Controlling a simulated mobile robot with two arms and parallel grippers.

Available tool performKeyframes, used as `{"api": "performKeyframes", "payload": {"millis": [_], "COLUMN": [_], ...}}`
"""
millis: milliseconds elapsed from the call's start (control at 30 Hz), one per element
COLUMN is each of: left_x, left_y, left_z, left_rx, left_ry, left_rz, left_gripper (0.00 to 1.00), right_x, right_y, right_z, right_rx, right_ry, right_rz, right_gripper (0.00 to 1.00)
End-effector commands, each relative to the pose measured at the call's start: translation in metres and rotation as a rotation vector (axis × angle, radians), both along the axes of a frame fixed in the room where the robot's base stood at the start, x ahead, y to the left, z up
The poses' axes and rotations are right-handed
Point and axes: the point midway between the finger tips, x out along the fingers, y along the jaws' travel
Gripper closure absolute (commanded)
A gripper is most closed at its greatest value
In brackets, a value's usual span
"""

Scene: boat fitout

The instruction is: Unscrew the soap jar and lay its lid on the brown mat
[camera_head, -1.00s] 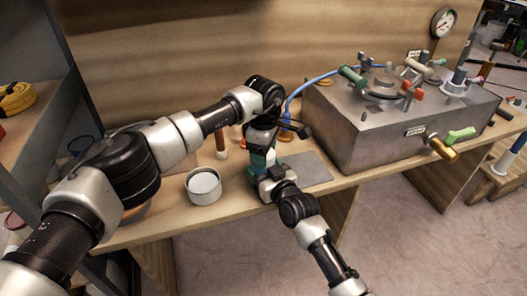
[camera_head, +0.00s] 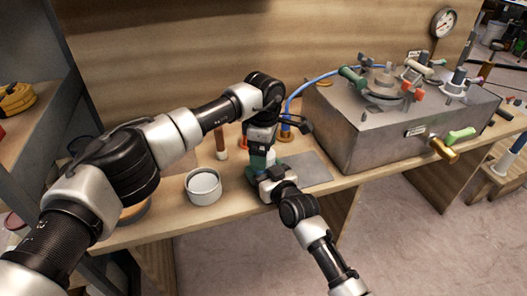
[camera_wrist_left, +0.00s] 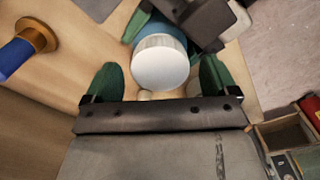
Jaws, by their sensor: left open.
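The soap jar shows in the left wrist view as a blue body (camera_wrist_left: 172,30) with a white, ridged-sided round lid (camera_wrist_left: 160,62) facing the camera. My left gripper (camera_wrist_left: 160,76) is open, its two green fingers on either side of the lid with a gap at each side. In the head view my left gripper (camera_head: 262,155) points down over the jar, mostly hiding it. My right gripper (camera_wrist_left: 165,22) comes in from the side with green fingers around the jar body, below the lid. I cannot make out a brown mat for certain; my left arm covers part of the bench.
A grey mat (camera_head: 308,168) lies right of the jar. A white open pot (camera_head: 203,187) stands left of it. A blue-and-orange spool-like piece (camera_wrist_left: 35,38) stands nearby. A large metal box with valves (camera_head: 400,120) fills the bench's right. The bench's front edge is close.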

Motion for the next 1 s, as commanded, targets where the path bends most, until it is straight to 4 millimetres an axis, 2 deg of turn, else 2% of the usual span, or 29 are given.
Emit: {"api": "performKeyframes", "payload": {"millis": [200,367,467,700,867,1000], "left_x": [0.0,0.0,0.0,0.0,0.0,0.0], "left_y": [0.0,0.0,0.0,0.0,0.0,0.0], "left_z": [0.031,0.038,0.044,0.064,0.069,0.057], "left_rx": [-0.001,-0.002,0.0,-0.001,-0.001,-0.001], "left_ry": [-0.003,-0.002,-0.001,-0.002,-0.001,0.003], "left_rz": [0.0,-0.022,-0.114,-0.447,-0.573,-0.596], "left_gripper": [0.12,0.17,0.17,0.17,0.17,0.17], "right_x": [0.0,0.0,0.0,0.0,0.0,0.0], "right_y": [0.0,0.0,0.0,0.0,0.0,0.0], "right_z": [-0.001,-0.001,-0.001,-0.001,-0.001,-0.001], "right_rx": [-0.001,0.0,0.0,0.0,0.0,0.0], "right_ry": [0.002,0.002,0.002,0.002,0.002,0.002], "right_rz": [0.0,0.0,0.0,0.0,0.0,0.0], "right_gripper": [0.96,0.96,0.96,0.96,0.96,0.96]}}
